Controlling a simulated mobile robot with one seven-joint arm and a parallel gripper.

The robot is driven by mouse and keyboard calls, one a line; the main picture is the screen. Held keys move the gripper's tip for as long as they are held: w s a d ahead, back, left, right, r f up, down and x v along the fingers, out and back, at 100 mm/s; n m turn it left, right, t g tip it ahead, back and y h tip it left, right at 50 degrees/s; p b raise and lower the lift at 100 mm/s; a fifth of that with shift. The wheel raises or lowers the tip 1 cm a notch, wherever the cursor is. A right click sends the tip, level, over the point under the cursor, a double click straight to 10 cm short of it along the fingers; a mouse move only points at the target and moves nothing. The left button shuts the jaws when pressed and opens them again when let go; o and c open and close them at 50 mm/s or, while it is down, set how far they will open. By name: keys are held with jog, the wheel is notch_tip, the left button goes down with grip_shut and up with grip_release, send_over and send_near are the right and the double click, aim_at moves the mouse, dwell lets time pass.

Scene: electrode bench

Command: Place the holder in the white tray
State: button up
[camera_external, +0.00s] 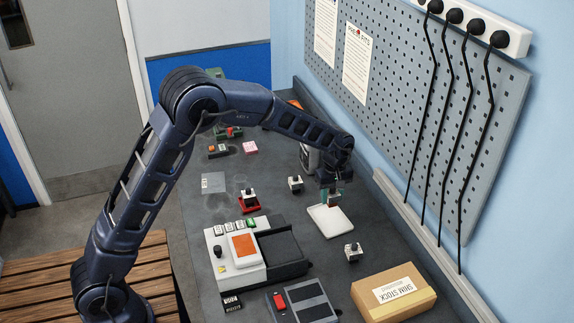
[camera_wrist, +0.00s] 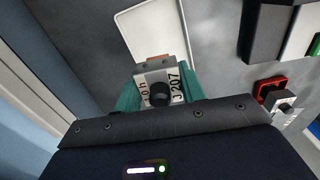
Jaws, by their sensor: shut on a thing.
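The holder (camera_wrist: 150,72) is a small pale block with a black knob, black lettering and a reddish-brown end. My gripper (camera_wrist: 160,92) is shut on it, with a teal finger on each side. In the external view my gripper (camera_external: 334,192) points down at the far edge of the white tray (camera_external: 331,222), and the reddish-brown part of the holder (camera_external: 334,201) shows below the fingers. The flat, empty-looking white tray also shows in the wrist view (camera_wrist: 150,32), just beyond the holder. I cannot tell whether the holder touches the tray.
Similar knobbed blocks stand left of the tray (camera_external: 295,183), in front of it (camera_external: 352,253) and on a red base (camera_external: 249,195). A machine with an orange panel (camera_external: 242,246) is at left. A cardboard box (camera_external: 393,292) is in front. A pegboard wall (camera_external: 420,100) borders the bench.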

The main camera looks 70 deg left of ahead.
jog(key=shift+f, duration=3.5)
jog(key=shift+f, duration=0.1)
jog(key=o, duration=1.3)
